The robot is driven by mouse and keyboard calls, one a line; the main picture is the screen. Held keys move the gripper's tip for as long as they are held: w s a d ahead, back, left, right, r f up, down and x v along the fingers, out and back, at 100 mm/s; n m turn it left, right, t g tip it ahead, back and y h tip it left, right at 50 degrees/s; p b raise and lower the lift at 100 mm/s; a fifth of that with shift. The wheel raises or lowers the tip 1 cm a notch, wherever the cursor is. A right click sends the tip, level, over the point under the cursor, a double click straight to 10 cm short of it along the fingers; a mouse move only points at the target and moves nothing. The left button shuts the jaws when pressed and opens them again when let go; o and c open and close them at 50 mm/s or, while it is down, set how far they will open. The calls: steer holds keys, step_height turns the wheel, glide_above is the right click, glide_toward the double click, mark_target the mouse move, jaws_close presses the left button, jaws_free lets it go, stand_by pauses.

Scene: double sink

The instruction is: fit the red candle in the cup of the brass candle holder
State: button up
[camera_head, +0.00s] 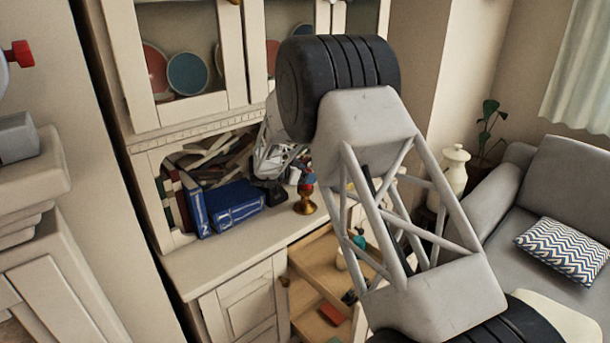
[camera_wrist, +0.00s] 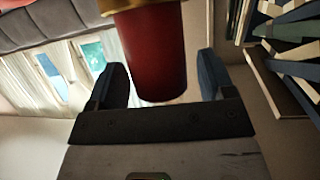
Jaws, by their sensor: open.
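The brass candle holder (camera_head: 305,206) stands on the cabinet's counter, to the right of the blue books. The red candle (camera_wrist: 152,58) is upright above it. In the wrist view, the holder's brass rim (camera_wrist: 140,8) runs around the candle's end at the top edge of the picture. How deep the candle sits in the cup is hidden. My gripper (camera_wrist: 160,78) is open, with one dark blue finger on each side of the candle and a visible gap to the right finger. In the head view, the fingertips partly cover the candle.
Blue books (camera_head: 236,207) lie on the counter left of the holder, with more books stacked behind. An open drawer (camera_head: 325,262) with small items is below the counter. The front left of the counter (camera_head: 205,262) is clear.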

steer(key=v, duration=1.2)
steer(key=shift+r, duration=0.25)
stand_by(0.6)
steer(key=s+d+r+n+t+y, duration=0.1)
steer(key=d+r+n+t+y, duration=0.2)
steer(key=r, duration=0.4)
steer(key=d+r+t+y, duration=0.2)
steer(key=d+r+y, duration=0.1)
steer(key=d+r, duration=0.35)
steer(key=s+d+r+n+y, duration=0.4)
steer(key=s+d+r+y, duration=0.15)
steer(key=s+r, duration=0.35)
steer(key=s+d+f+n+g, duration=0.1)
steer(key=s+d+f+g, duration=0.2)
steer(key=s, duration=1.3)
steer(key=s+d+f+n+g, duration=0.1)
steer(key=s+d+f+g, duration=0.2)
steer(key=s+d, duration=0.6)
steer(key=s+d+f+n+g, duration=0.1)
steer(key=s+d+f+g, duration=0.2)
steer(key=s, duration=1.9)
steer(key=d+g+h, duration=0.1)
steer(key=d, duration=0.3)
steer(key=shift+s+g, duration=0.35)
steer(key=shift+g, duration=0.05)
